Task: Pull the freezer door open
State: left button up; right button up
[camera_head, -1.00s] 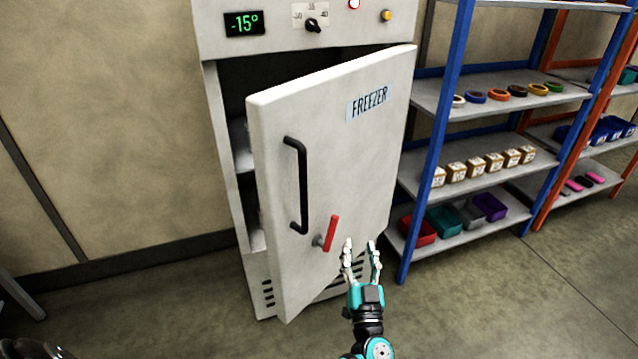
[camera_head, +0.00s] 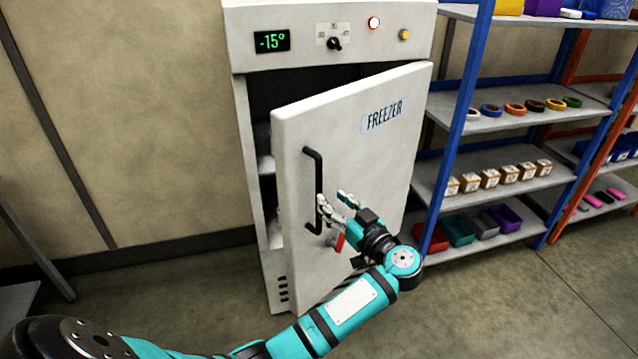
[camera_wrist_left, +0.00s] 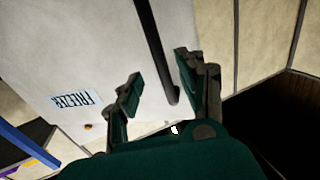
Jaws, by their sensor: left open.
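The freezer door (camera_head: 350,130) is white with a "FREEZER" label and stands partly open, hinged on its right side. A dark gap and inner shelves show at its left. Its black vertical bar handle (camera_head: 318,180) is on the left part of the door. A red latch lever (camera_head: 339,243) sits below the handle, partly hidden by my gripper. My left gripper (camera_head: 333,199) is open in front of the door, with its fingertips near the lower part of the handle. In the left wrist view the handle (camera_wrist_left: 153,45) runs between the open fingers (camera_wrist_left: 155,88). My right gripper is out of view.
The freezer body (camera_head: 320,30) has a -15° display, a dial and buttons on top. Blue-framed shelves (camera_head: 480,125) with rings, small boxes and coloured bins stand close at the right. The floor (camera_head: 150,290) left of the freezer is open.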

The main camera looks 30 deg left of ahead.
aim_at(321, 190)
pick_arm(q)
jog(key=p+x, duration=0.1)
jog(key=x, duration=0.5)
jog(key=shift+w+a, duration=0.15)
jog(key=shift+a, duration=0.2)
grip_shut()
dwell(0.3)
